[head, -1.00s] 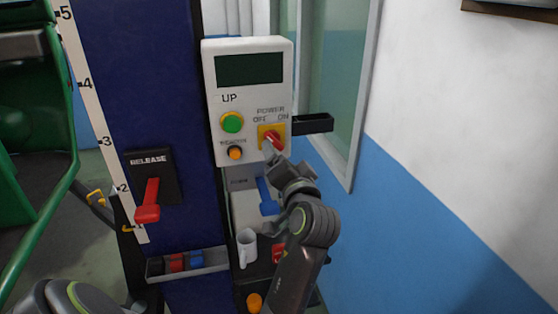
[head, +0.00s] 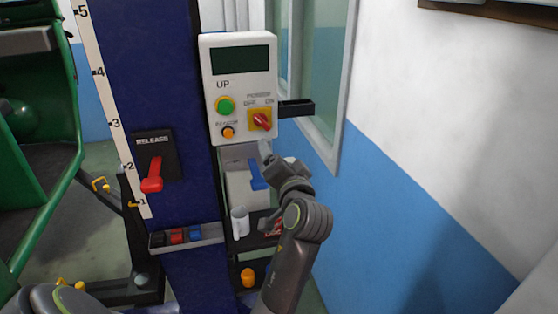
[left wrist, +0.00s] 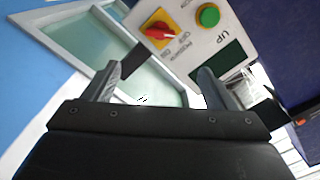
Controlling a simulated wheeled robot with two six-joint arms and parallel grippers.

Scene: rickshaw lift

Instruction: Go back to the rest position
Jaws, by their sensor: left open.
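My left gripper (head: 270,158) is open and empty just below and in front of the white control box (head: 239,55). Its fingers (left wrist: 155,85) stand apart in the left wrist view, with nothing between them. The red power switch (head: 262,121) on its yellow plate is above the fingertips in the head view, apart from them. It also shows upside down in the left wrist view (left wrist: 158,32). The left forearm (head: 290,265) rises from the bottom edge. My right gripper is not in view.
A blue post (head: 165,80) with a red release lever (head: 153,177) stands left of the box. A black holder (head: 296,109) juts out at its right. A green vehicle frame (head: 60,150) is at far left.

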